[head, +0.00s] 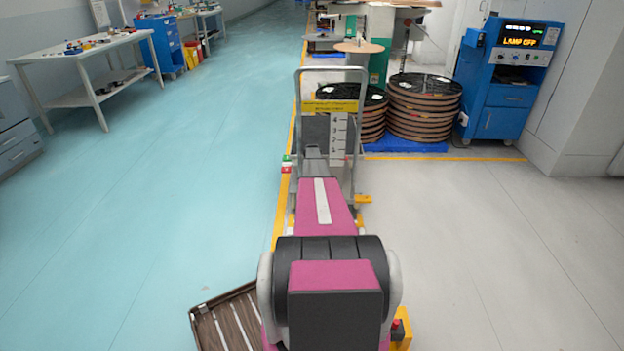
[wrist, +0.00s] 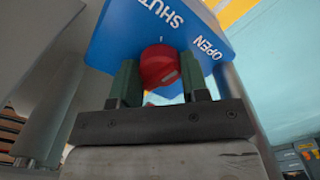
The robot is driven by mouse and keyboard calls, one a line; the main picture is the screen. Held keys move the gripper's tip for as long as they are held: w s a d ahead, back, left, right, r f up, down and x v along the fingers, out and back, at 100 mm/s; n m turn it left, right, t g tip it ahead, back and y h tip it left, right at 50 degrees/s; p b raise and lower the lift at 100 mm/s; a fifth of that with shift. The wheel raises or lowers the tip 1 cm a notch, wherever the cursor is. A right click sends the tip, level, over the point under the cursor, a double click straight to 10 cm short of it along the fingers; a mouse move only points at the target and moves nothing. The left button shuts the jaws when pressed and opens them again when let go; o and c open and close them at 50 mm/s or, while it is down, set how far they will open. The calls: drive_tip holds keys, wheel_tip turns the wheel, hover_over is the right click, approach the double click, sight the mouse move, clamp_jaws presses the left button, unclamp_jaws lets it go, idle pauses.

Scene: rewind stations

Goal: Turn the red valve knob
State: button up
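The red valve knob (wrist: 158,64) shows in the wrist view, in front of a blue plate (wrist: 112,42) lettered SHUT and OPEN. SHUT reads at the top and OPEN to the right. My gripper (wrist: 159,72) has one dark green finger on each side of the knob. Both fingers look to be against its sides, with no clear gap. A small red part shows lower down between the fingers. In the head view my pink arm reaches forward, and I cannot make out the knob or the gripper there.
A grey metal frame (head: 300,100) with a yellow plate and a numbered scale stands ahead of my arm. Stacked reels (head: 422,110) and a blue cabinet (head: 508,80) reading LAMP OFF are behind it. A brown tray (head: 225,322) lies low left.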

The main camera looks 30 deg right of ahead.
drive_tip(key=shift+m, duration=2.4)
drive_tip(key=o, duration=0.9)
drive_tip(key=shift+r, duration=0.1)
wheel_tip(320, 180, up, 11)
drive_tip(key=shift+f, duration=0.2)
drive_tip(key=shift+s, duration=0.15)
